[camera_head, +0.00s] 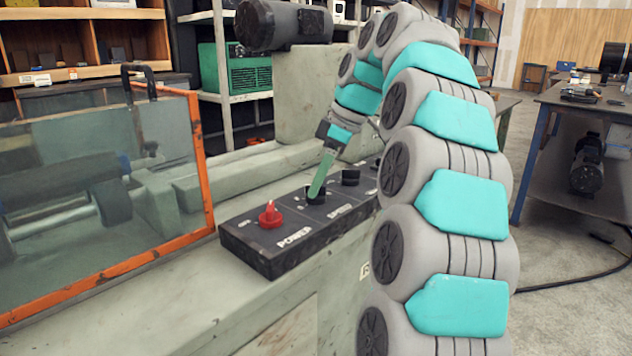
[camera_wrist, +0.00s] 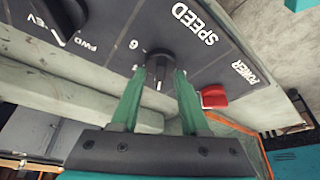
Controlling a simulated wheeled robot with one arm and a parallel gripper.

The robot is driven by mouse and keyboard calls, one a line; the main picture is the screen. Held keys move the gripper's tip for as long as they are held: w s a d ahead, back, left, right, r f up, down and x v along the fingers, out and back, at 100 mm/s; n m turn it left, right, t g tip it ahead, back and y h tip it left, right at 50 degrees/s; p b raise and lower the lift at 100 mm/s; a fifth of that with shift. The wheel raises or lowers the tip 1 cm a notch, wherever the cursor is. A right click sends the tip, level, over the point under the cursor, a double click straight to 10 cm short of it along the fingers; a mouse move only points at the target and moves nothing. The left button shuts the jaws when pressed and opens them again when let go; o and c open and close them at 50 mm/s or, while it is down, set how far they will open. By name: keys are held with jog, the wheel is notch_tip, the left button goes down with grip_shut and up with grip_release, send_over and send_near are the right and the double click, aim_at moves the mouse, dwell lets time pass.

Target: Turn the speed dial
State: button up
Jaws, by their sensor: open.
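The black speed dial (camera_head: 315,197) is on the dark control panel (camera_head: 250,252), between a red power knob (camera_head: 269,215) and another black knob (camera_head: 350,177). My gripper (camera_head: 319,186) reaches down over it and hides part of it. In the wrist view the speed dial (camera_wrist: 158,66) has a white pointer line, beside the printed SPEED label and a 6. My gripper (camera_wrist: 161,78) is open, with its two green fingers on either side of the dial. I cannot tell whether the fingertips touch it.
The red power knob also shows right of my fingers in the wrist view (camera_wrist: 213,97). A black direction knob (camera_wrist: 62,18) is at upper left there. An orange-framed clear guard (camera_head: 200,165) stands left of the panel. A dark motor (camera_head: 283,24) is behind.

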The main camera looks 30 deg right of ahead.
grip_shut()
jog(key=shift+m, duration=0.4)
dwell(0.4)
jog(key=m, duration=0.2)
jog(key=m+t+h+b, duration=0.1)
jog(key=m, duration=0.1)
jog(key=shift+s+a+m, duration=0.15)
jog(key=shift+m, duration=0.15)
jog(key=m+h, duration=0.1)
jog(key=m, duration=0.1)
jog(key=m+h, duration=0.1)
jog(key=m, duration=0.2)
jog(key=shift+a+r+t+h, duration=0.1)
jog(key=shift+t+h, duration=0.2)
jog(key=shift+t, duration=0.1)
jog(key=m+h, duration=0.1)
jog(key=m, duration=0.2)
jog(key=m+h, duration=0.1)
jog(key=m, duration=0.2)
jog(key=shift+a+m+g, duration=0.15)
jog(key=shift+m+g, duration=0.25)
jog(key=m, duration=0.1)
jog(key=m+h, duration=0.1)
jog(key=m+g, duration=0.1)
jog(key=shift+w+m, duration=0.25)
jog(key=shift+m, duration=0.05)
jog(key=shift+a+m+g+h+p, duration=0.1)
jog(key=shift+m+g+h+p, duration=0.45)
jog(key=shift+m, duration=1.25)
